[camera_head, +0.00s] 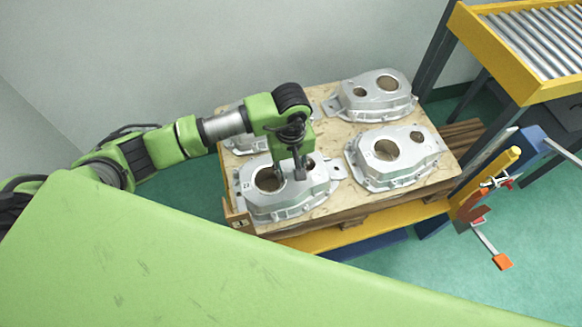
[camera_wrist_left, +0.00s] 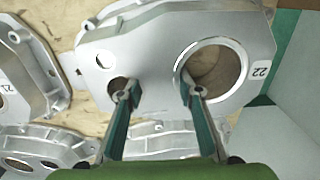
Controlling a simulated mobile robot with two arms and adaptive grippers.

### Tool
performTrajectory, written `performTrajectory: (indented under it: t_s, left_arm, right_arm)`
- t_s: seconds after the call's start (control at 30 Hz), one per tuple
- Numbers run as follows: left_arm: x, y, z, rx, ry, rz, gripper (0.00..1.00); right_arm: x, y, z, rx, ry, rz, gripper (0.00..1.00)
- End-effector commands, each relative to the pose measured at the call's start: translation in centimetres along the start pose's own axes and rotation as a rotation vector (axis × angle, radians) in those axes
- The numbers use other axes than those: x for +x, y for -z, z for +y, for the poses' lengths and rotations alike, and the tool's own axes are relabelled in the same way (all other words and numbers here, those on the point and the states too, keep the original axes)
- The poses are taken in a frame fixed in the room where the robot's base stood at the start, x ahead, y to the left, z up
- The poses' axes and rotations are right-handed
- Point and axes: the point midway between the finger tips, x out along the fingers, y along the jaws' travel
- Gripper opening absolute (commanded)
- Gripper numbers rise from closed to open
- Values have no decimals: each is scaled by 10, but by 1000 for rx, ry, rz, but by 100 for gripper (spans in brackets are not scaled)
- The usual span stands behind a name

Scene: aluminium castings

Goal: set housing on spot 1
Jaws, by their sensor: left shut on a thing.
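A silver cast housing (camera_head: 300,203) labelled 22 lies at the front left of the wooden board. My left gripper (camera_head: 287,178) reaches down onto it from above. In the left wrist view, the two fingers of the gripper (camera_wrist_left: 158,94) stand at the small hole and the large hole of the housing (camera_wrist_left: 155,65), shut on the web between them. The fingertips are partly hidden in the holes. I cannot tell whether the housing is clear of the board. Spot 1 cannot be made out. My right gripper is in neither view.
Other housings lie on the board (camera_head: 330,215): front right (camera_head: 400,172), back right (camera_head: 375,108) and back left, partly hidden by my arm (camera_head: 245,143). A roller conveyor (camera_head: 535,40) stands at upper right. Clamps (camera_head: 490,240) hang at right. A wall stands behind.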

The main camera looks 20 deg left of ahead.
Motion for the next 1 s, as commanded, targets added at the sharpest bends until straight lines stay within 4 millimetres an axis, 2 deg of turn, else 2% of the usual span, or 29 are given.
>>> performTrajectory:
  t_s: [0.07, 0.1, 0.13, 0.47, 0.57, 1.0]
  left_arm:
    - [-2, 1, 1, 0, -4, 3, 0]
    - [0, 0, 0, 0, 1, 0, 43]
    - [0, 0, 0, 0, 1, 0, 50]
    - [-1, 0, 0, -1, 1, 1, 50]
    - [-8, 1, 0, 0, 0, 2, 50]
    - [-96, 1, 0, -1, 0, 4, 50]
  right_arm:
    - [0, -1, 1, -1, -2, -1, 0]
    - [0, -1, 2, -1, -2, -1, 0]
    - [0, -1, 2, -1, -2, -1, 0]
    - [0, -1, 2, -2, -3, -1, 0]
    - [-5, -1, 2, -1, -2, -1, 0]
    - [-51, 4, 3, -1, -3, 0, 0]
